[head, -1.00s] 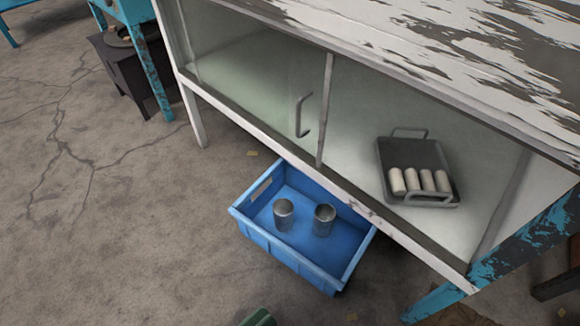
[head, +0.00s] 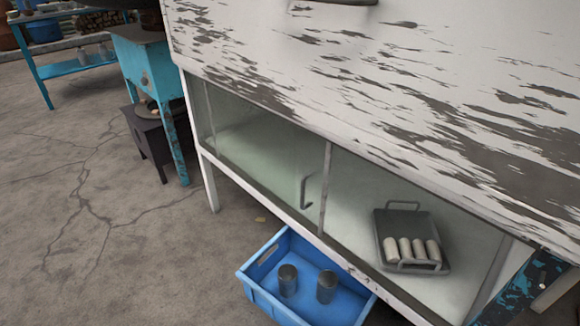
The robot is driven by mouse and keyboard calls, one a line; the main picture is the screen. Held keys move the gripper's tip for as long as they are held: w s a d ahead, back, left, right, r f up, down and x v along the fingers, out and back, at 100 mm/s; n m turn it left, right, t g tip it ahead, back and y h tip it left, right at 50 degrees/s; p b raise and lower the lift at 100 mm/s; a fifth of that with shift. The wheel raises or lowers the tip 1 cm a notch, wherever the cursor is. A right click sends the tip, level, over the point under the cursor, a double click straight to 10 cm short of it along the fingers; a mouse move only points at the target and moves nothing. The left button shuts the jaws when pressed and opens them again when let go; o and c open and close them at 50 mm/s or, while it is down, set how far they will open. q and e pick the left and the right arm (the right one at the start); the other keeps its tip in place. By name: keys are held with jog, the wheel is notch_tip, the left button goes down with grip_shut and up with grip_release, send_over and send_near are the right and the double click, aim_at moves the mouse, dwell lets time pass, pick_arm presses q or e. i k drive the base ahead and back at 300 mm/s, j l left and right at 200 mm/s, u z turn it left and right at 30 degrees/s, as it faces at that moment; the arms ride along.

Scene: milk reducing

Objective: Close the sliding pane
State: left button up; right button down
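The sliding pane (head: 265,160) is a clear glass panel in the left half of the white cabinet's front. Its grey vertical handle (head: 303,195) sits near its right edge, just left of a thin upright bar (head: 325,190). The right half of the front shows the cabinet's inside clearly; I cannot tell whether glass covers it. Neither of my grippers is in view.
A dark metal tray (head: 382,228) with several white cylinders (head: 405,249) lies inside the cabinet at right. A blue crate (head: 262,300) with two metal cups (head: 288,281) sits on the floor below. A turquoise stand (head: 150,70) is at left.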

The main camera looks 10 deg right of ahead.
aim_at(329, 146)
jog(key=z, duration=0.7)
jog(key=i+j+z, duration=0.1)
jog(key=j+z, duration=1.2)
jog(key=j, duration=0.4)
jog(key=j+z, duration=0.1)
jog(key=j, duration=0.35)
jog(key=k+j+z, duration=0.15)
jog(key=j, duration=0.3)
jog(key=k+j, duration=0.1)
jog(key=j, duration=0.8)
jog(key=k+j, duration=0.15)
jog(key=j, duration=0.35)
jog(key=k+j, duration=0.1)
jog(key=j, duration=0.35)
